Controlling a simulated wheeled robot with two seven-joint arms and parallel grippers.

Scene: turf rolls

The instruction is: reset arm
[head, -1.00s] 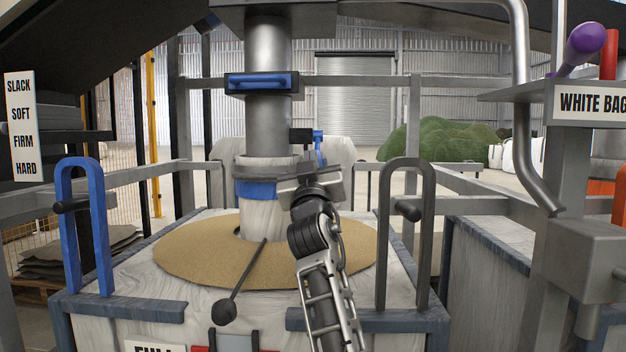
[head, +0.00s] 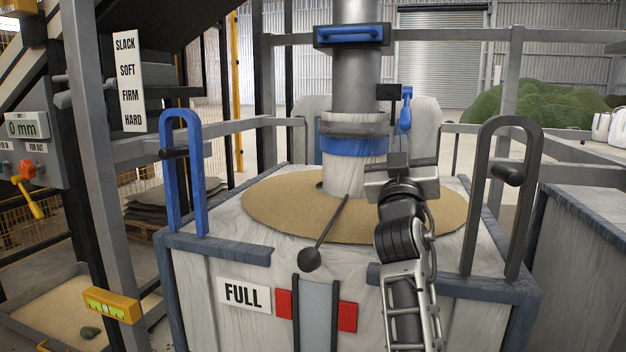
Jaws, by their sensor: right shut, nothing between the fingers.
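My right arm comes up from the bottom, and its gripper (head: 399,160) is in front of the spout's right side. Its fingers are shut with nothing between them. Just above it is a small blue handle (head: 406,112) beside a black block (head: 388,92); a gap shows between gripper and handle. The grey metal spout (head: 356,70) with a blue band (head: 354,145) goes down into a pale bag neck (head: 344,180). Tan granular fill (head: 280,205) surrounds the neck on top of the crate (head: 220,300). My left gripper is not in view.
A blue loop handle (head: 186,170) and a dark grey one (head: 522,190) stand at the crate's corners. A black-knobbed rod (head: 310,259) leans across the fill. A "FULL" sign (head: 244,294) is on the front. Left are a SLACK-to-HARD scale (head: 128,80) and a "0 mm" display (head: 27,128).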

